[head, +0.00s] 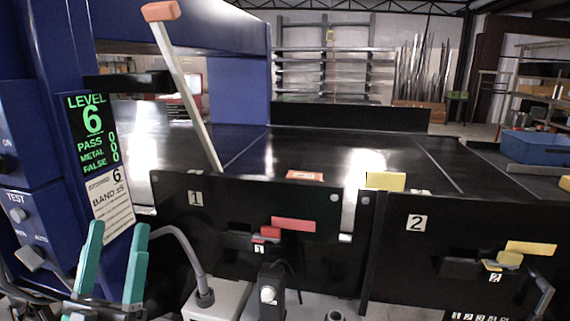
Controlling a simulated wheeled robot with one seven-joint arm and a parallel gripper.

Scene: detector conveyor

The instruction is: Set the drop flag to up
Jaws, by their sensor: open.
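A pale rod with a salmon-orange end block (161,11) rises behind the black side panel marked 1 (320,240), tilted up and to the left. It may be the drop flag; no label says so. A red bar (293,224) with a small red piece tagged 1 sits on that panel. A similar yellow bar (531,248) tagged 2 sits on the panel to the right. My gripper (119,224), with two teal fingers, is open and apart at the lower left, with nothing seen between the fingers. It is below and left of the rod and the red bar.
A blue cabinet (30,120) at left carries a green-lettered LEVEL 6 display (91,133) and a TEST switch panel. The dark conveyor belt (330,152) runs behind the panels. An orange block (305,176) and yellow block (385,181) show at the panel tops. A grey cable curves near my gripper.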

